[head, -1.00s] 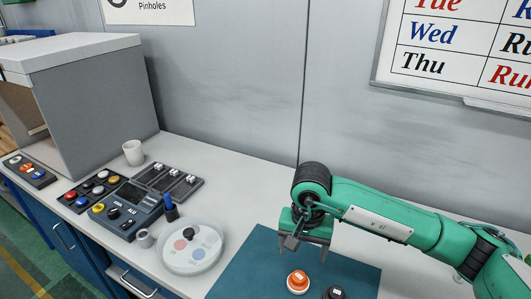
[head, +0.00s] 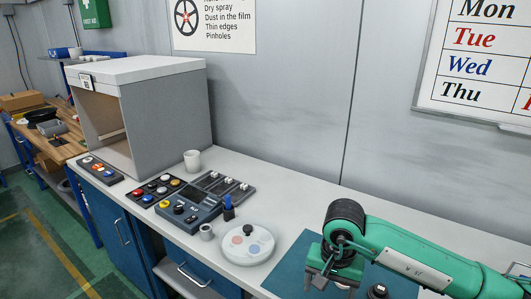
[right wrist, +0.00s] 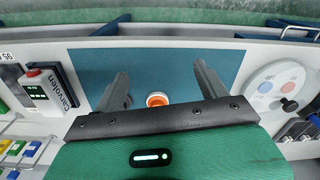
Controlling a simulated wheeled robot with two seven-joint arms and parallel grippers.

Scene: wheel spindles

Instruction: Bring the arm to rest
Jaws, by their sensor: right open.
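My right gripper (head: 331,287) hangs from the green arm at the lower right of the head view, fingers pointing down over the blue mat (head: 290,262). Its two fingers stand apart with nothing held between them. In the right wrist view the open gripper (right wrist: 160,88) frames a round orange-and-white piece (right wrist: 157,99) that lies on the mat; whether a finger touches it I cannot tell. In the head view this orange piece (head: 342,286) is partly hidden by the gripper. My left gripper is not in view.
A dark knob-like piece (head: 377,291) lies right of the orange one. A round white tray (head: 247,257), a control panel (head: 188,211), a white cup (head: 192,160) and a grey booth (head: 170,115) stand to the left. Bench behind the mat (head: 300,200) is clear.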

